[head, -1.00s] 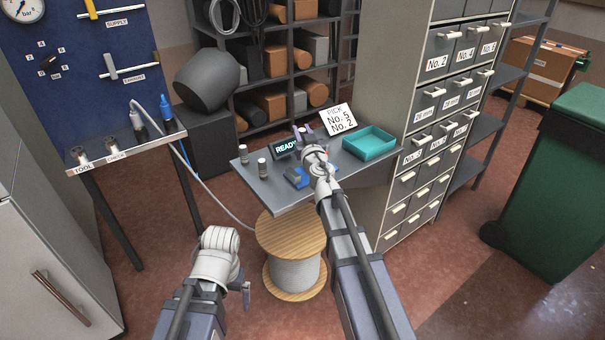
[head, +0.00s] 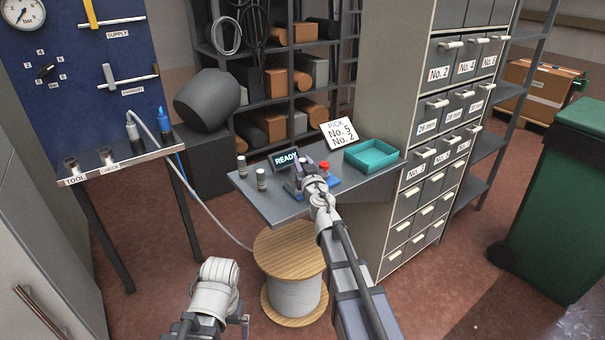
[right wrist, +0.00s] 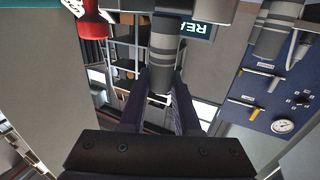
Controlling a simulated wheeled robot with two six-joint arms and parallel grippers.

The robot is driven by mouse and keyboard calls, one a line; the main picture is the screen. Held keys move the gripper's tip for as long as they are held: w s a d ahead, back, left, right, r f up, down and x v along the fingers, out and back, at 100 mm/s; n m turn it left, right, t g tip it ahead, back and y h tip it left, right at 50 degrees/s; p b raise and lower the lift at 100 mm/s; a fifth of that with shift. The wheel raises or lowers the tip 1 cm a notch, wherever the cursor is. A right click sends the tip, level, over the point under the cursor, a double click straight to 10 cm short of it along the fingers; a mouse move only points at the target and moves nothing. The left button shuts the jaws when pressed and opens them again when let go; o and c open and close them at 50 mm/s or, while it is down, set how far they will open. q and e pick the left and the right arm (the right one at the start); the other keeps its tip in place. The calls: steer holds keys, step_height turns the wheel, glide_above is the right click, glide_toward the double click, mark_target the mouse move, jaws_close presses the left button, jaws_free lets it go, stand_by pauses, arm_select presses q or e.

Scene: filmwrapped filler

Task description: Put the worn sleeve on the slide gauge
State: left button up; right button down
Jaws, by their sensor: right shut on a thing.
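A grey banded cylinder, apparently the worn sleeve (right wrist: 164,55), is between the fingers of my right gripper (right wrist: 160,92) in the right wrist view. In the head view this gripper (head: 300,170) is low over the small grey table, and the sleeve is mostly hidden by it. A blue-based device with a red top, apparently the slide gauge (head: 330,181), is right beside the gripper. Its red part (right wrist: 92,22) shows in the wrist view, left of the sleeve. I cannot tell whether sleeve and gauge touch. My left gripper (head: 245,326) hangs low at the front, its jaws unclear.
Two similar grey cylinders (head: 241,166) (head: 261,178) stand left on the table (head: 290,208). A READY display (head: 286,160), a pick sign (head: 338,132) and a teal tray (head: 371,155) are behind and right. A cable spool (head: 290,248) stands below in front.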

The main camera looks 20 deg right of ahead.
steer(key=shift+f+b, duration=0.9)
steer(key=shift+f, duration=0.45)
steer(key=shift+f, duration=0.2)
steer(key=c, duration=0.6)
jaws_free()
steer(key=shift+r, duration=0.15)
